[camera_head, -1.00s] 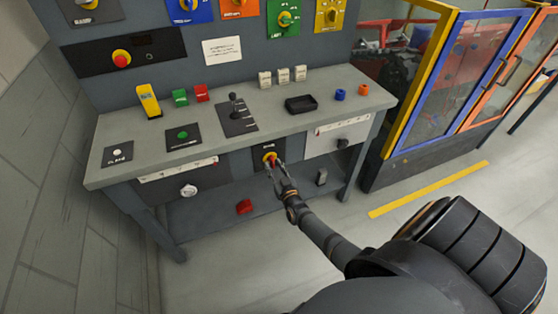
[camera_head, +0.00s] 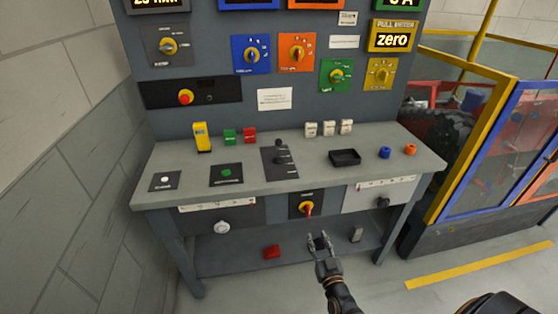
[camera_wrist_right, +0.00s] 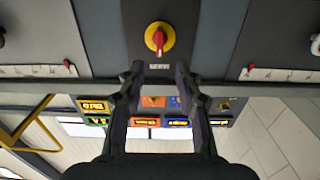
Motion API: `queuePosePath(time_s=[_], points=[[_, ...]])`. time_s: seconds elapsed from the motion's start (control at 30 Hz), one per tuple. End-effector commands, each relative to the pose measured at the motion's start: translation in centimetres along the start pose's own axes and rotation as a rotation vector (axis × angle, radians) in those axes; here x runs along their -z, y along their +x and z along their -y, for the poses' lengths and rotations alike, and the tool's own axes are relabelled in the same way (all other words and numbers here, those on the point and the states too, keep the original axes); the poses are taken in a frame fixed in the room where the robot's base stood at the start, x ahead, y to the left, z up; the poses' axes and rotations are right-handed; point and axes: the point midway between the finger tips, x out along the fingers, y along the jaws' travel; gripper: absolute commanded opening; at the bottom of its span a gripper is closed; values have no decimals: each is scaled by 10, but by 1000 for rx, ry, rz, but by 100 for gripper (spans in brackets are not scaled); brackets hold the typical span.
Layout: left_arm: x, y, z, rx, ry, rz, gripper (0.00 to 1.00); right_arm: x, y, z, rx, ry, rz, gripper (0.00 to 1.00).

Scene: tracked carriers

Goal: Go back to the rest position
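My right gripper (camera_head: 321,240) is in front of the console, below and a little right of the red-and-yellow rotary switch (camera_head: 307,208) on the console's front. In the right wrist view the gripper (camera_wrist_right: 159,72) has its two fingers apart with nothing between them. The switch (camera_wrist_right: 158,38) shows beyond the fingertips, clear of them, with its red handle about in line with the gap. My left gripper is not in view.
The grey console top (camera_head: 215,203) carries a lever (camera_head: 280,155), a black tray (camera_head: 345,157), buttons and small blocks. A red block (camera_head: 271,251) lies on the lower shelf. A yellow-framed fence (camera_head: 462,130) stands at right. Open floor lies in front.

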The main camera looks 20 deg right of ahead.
Motion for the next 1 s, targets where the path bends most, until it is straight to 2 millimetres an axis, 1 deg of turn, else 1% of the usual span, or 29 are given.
queuePosePath(time_s=[0.1,0.17,0.23,0.27,0.3,0.37,0.4,0.47,0.5,0.57,0.6,0.67,0.7,0.8,0.9,1.0], points=[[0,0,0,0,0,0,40,-2,0,0,1,-1,5,34],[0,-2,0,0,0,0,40,-11,-4,1,8,-7,34,34],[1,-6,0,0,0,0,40,-38,-14,3,27,-25,117,34],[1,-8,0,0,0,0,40,-55,-22,4,39,-33,170,34],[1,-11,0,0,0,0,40,-82,-35,5,56,-48,254,34],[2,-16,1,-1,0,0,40,-125,-63,6,84,-72,400,34],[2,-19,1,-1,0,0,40,-154,-86,6,100,-89,501,34],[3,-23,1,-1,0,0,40,-193,-123,5,120,-111,651,34],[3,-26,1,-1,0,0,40,-217,-151,3,131,-125,751,34],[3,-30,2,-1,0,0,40,-247,-195,-1,143,-148,896,34],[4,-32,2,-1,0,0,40,-264,-225,-4,148,-161,989,34],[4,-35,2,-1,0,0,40,-284,-268,-9,154,-183,1116,34],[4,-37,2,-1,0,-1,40,-293,-294,-13,156,-197,1192,34],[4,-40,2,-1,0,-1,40,-308,-347,-21,156,-226,1338,34],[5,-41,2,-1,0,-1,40,-313,-377,-26,155,-245,1422,34],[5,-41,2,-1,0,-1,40,-315,-389,-28,155,-253,1453,34]])
